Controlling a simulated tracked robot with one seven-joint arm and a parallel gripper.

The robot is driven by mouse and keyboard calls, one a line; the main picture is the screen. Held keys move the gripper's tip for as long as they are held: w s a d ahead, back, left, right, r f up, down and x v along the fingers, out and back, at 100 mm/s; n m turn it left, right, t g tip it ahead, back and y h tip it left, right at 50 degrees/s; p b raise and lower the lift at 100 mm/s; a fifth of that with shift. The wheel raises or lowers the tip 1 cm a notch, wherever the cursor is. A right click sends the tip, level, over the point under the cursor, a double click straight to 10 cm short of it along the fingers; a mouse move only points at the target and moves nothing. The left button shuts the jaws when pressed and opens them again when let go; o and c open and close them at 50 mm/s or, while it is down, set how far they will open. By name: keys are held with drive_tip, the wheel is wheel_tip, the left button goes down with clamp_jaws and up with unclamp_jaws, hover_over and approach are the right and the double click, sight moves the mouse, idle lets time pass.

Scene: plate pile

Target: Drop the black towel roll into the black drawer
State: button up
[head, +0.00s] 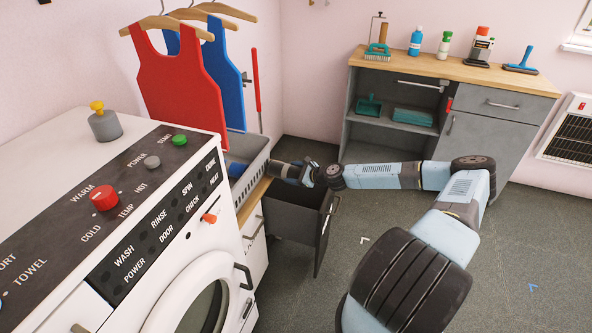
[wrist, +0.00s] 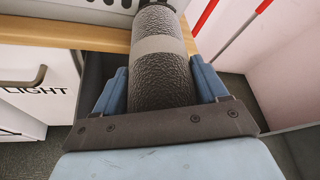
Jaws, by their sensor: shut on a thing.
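The black towel roll (wrist: 162,75) is a dark textured cylinder with a grey band, held between the two blue fingers of my gripper (wrist: 160,88) in the wrist view. In the head view my gripper (head: 288,172) is above the back part of the open black drawer (head: 325,222); the roll is too small and dark there to make out clearly. The drawer is pulled out from under a wooden counter, and its inside is mostly in shadow. In the wrist view a dark part of the drawer (wrist: 94,70) shows to the left of the roll.
A grey basket (head: 254,168) stands on the wooden counter edge (head: 252,202) beside my gripper. A white washing machine (head: 190,265) is at the left. A grey cabinet (head: 490,130) with bottles on top is at the back.

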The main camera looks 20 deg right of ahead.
drive_tip(key=shift+f, duration=0.1)
drive_tip(key=o, duration=1.2)
drive_tip(key=shift+d, duration=0.1)
drive_tip(key=v, duration=1.3)
drive_tip(key=shift+s+d, duration=0.25)
